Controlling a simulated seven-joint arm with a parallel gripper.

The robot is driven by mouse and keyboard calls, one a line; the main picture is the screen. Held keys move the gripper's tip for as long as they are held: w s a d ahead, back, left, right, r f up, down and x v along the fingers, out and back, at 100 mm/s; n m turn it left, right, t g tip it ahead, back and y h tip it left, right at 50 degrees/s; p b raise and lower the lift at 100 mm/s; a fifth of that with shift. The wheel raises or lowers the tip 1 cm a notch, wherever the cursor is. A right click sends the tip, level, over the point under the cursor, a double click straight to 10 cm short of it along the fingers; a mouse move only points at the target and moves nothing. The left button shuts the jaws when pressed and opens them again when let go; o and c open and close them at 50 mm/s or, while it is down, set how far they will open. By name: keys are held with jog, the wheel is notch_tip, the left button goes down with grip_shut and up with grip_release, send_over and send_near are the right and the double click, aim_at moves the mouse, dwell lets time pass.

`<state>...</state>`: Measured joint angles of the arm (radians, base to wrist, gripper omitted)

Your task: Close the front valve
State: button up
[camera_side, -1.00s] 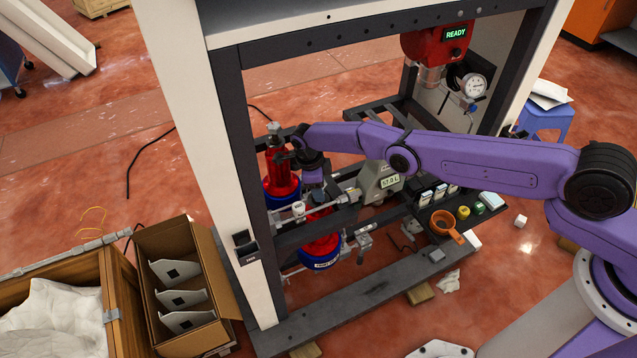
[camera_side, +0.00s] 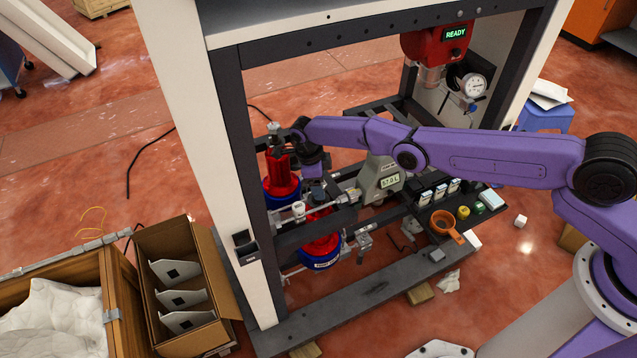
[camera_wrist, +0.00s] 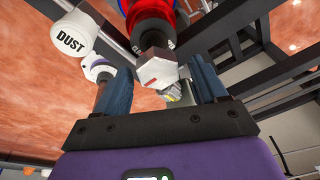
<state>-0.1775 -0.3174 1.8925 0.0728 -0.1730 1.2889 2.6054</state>
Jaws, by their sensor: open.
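The front red cylinder (camera_side: 322,243), with a blue label band reading as a front one, hangs low in the frame in the side view. Its valve top is partly hidden by the white and metal fittings and my wrist. A rear red cylinder (camera_side: 281,178) stands behind it. My gripper (camera_wrist: 161,68) is open in the wrist view, a blue-grey finger on each side.
A white cap marked DUST (camera_wrist: 73,33) is left of the fingers. Dark frame rails (camera_wrist: 255,40) run close on the right. A white post (camera_side: 200,140) bounds the left.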

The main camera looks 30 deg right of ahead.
jog(key=shift+r, duration=2.5)
jog(key=shift+s, duration=0.1)
